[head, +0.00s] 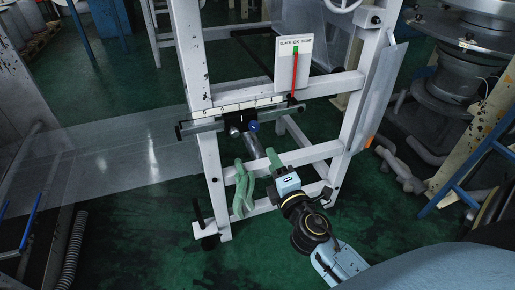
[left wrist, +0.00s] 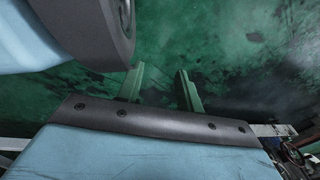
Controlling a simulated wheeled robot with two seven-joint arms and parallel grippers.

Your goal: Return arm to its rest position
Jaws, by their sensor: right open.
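My right arm comes in from the lower right of the head view. Its right gripper (head: 272,158) points up and left at the white frame, in front of its lower rail. A green finger shows beyond the light blue gripper body; the other finger is hard to make out. The gripper is open, with nothing seen held in it. My left gripper (left wrist: 160,82) shows in the left wrist view, its two green fingers apart with only dark green floor beyond them. It is open and empty. It is not in the head view.
The white frame (head: 212,175) stands close to my right gripper. Green gloves or cloth (head: 242,190) hang on its lower rail. A tension gauge board (head: 293,62) with a red pointer is above. Clear film (head: 120,155) runs left. Green floor (head: 140,240) is open at lower left.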

